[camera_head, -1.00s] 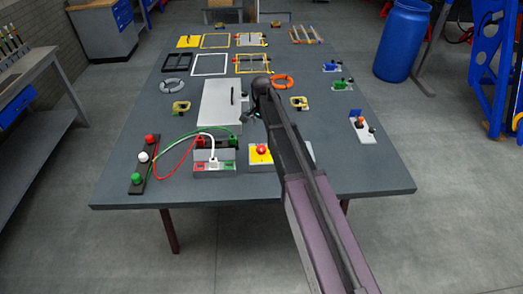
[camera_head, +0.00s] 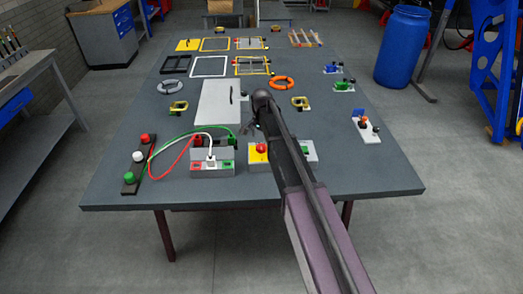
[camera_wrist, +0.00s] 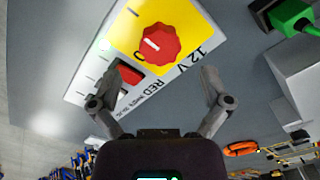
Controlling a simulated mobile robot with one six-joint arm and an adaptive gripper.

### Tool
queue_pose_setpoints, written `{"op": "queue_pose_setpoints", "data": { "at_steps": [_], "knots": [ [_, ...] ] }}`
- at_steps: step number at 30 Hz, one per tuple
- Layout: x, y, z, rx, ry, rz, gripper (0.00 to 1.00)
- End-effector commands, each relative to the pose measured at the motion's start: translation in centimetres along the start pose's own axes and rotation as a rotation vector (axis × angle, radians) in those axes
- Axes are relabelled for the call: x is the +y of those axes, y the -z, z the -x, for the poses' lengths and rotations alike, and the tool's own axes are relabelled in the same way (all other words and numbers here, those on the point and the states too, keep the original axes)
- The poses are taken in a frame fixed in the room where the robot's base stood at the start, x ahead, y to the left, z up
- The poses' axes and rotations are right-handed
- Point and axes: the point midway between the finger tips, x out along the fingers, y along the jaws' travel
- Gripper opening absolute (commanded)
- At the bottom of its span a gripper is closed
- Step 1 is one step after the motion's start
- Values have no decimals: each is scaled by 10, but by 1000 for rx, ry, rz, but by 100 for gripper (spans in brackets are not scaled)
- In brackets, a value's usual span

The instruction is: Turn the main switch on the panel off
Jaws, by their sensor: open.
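The panel (camera_wrist: 105,72) is a white plate with a yellow square and a round red knob, the main switch (camera_wrist: 151,46). The knob has a white mark pointing to the left; "0" and "12 V" show near it. A smaller red rocker (camera_wrist: 129,73) sits beside the yellow square, by the lettering "RED". My gripper (camera_wrist: 161,68) is open, its two fingers spread below the knob in the wrist view, apart from it. In the head view the red knob (camera_head: 261,148) stands at the table's near side.
A grey box (camera_head: 219,104) lies behind. A small switch plate (camera_head: 367,130) is at the right. The table's front right is clear.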

Motion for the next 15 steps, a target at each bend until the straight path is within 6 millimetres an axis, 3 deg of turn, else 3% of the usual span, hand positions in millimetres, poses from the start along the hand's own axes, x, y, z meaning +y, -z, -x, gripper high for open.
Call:
{"op": "queue_pose_setpoints", "data": {
  "at_steps": [6, 15],
  "knots": [
    [0, 0, -21, 0, 0, 0, 98],
    [0, 0, -37, 0, 0, 0, 98]
  ]
}}
